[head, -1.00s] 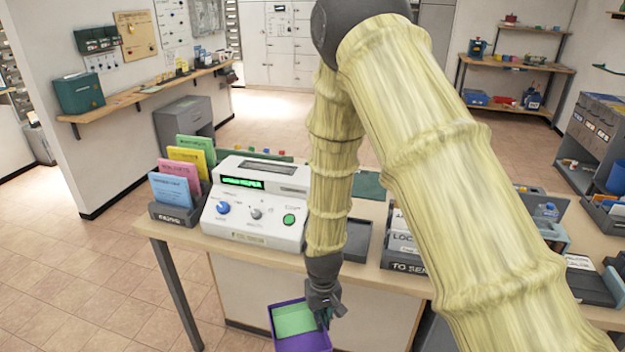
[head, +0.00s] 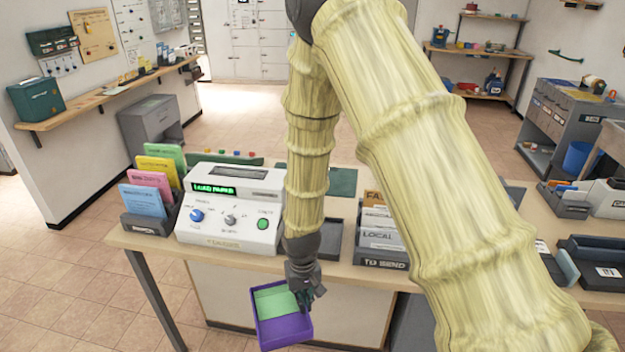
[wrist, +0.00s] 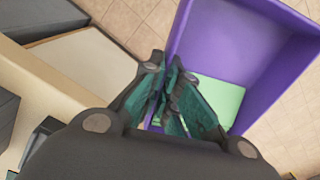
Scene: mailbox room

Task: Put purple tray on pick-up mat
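The purple tray (head: 285,331) hangs in front of the counter, below its top edge, with a light green inside. In the wrist view the tray (wrist: 262,20) fills the upper right. My gripper (head: 308,292) is at the tray's upper right edge. In the wrist view the fingers of my gripper (wrist: 168,72) are closed together on the tray's near wall. A dark green flat mat (head: 343,182) lies on the counter behind my arm and is partly hidden; I cannot tell for sure that it is the pick-up mat.
On the counter (head: 150,240) stand a white machine (head: 230,210) with knobs, a rack of coloured folders (head: 145,200), a dark shallow tray (head: 331,240) and a letter sorter (head: 382,235). My arm covers part of the counter. Open tiled floor lies at the left.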

